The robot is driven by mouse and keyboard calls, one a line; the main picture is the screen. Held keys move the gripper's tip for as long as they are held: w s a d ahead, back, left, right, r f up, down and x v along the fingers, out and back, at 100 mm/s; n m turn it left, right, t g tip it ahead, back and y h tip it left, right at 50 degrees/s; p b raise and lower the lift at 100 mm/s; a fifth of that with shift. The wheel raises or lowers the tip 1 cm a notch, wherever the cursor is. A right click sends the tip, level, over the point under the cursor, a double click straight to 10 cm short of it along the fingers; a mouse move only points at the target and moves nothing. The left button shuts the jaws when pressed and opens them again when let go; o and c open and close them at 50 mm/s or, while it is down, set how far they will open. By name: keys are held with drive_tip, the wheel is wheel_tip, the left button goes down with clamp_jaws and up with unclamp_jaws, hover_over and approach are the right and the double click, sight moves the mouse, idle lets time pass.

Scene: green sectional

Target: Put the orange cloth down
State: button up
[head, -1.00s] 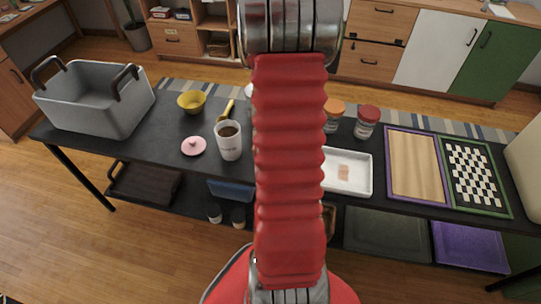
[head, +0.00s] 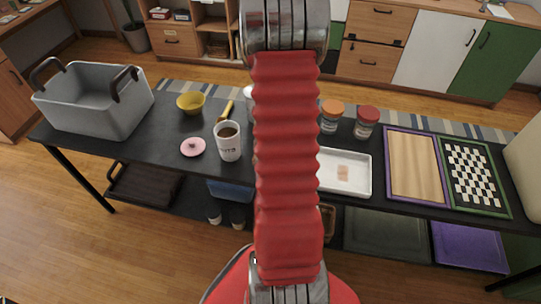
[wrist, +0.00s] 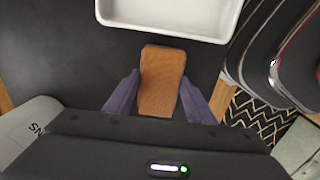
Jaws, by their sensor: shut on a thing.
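The orange cloth (wrist: 161,85) is a small orange-brown folded block in the wrist view. My gripper (wrist: 160,80) has its two purple fingers on either side of it and is shut on it. The cloth is over the black table top, just short of a white tray (wrist: 165,32). I cannot tell whether it touches the table. In the head view my red arm hides the gripper and the cloth.
The white tray (head: 346,190) holds a small pinkish piece. A mug (head: 229,148), pink lid (head: 193,147), yellow bowl (head: 190,103) and grey bin (head: 85,105) stand left. Two jars (head: 366,122) (head: 331,118), a purple-framed board (head: 416,198) and a checkered board (head: 474,206) are right.

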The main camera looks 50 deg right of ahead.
drive_tip(key=o, duration=1.1)
wheel_tip(320, 180, up, 12)
idle(0.4)
drive_tip(key=shift+r, duration=0.1)
idle(0.5)
